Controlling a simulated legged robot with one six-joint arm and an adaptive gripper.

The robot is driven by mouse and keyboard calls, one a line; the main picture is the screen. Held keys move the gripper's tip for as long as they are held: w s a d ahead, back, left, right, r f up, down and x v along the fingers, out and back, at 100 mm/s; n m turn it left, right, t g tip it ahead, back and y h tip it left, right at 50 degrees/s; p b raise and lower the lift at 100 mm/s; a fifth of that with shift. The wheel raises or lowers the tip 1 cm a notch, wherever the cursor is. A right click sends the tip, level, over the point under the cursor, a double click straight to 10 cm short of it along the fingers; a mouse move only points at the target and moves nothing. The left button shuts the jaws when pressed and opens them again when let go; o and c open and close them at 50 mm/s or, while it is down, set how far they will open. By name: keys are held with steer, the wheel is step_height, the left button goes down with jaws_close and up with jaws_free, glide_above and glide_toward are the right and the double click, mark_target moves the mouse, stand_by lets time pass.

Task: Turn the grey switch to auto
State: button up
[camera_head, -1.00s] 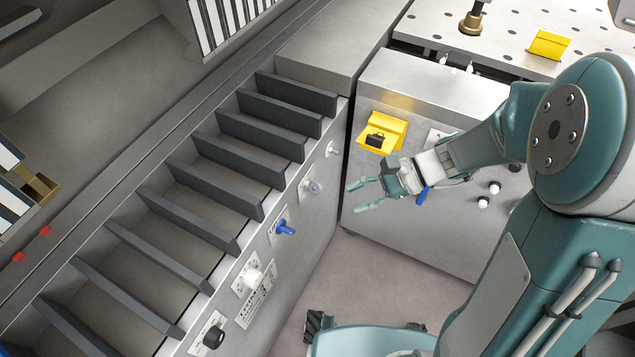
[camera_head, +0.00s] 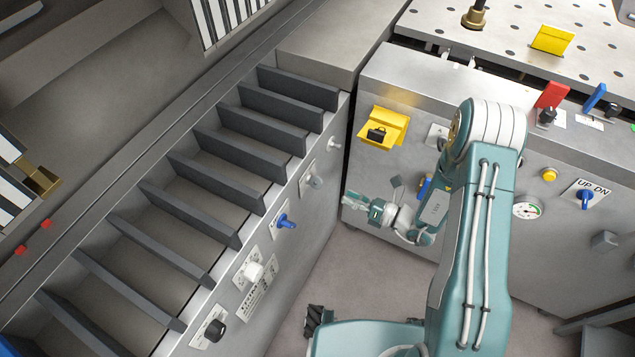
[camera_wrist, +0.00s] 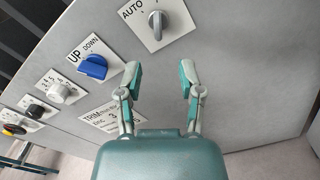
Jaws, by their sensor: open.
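The grey switch (camera_wrist: 157,22) sits on a white plate marked AUTO at the top of the wrist view. Its handle stands roughly upright in that picture, with the AUTO print to its left. It also shows in the head view (camera_head: 314,181) on the side panel, past the blue switch. My gripper (camera_wrist: 160,72) is open and empty, its two fingers apart below the grey switch in the wrist view and not touching it. In the head view my gripper (camera_head: 352,204) is right of that panel, with its fingers toward it.
A blue UP/DOWN switch (camera_wrist: 93,67) is left of the gripper. Open floor (camera_head: 330,265) lies between panel and arm.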

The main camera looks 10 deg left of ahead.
mark_target(318, 185)
steer(key=x, duration=1)
steer(key=shift+d, duration=0.1)
jaws_close()
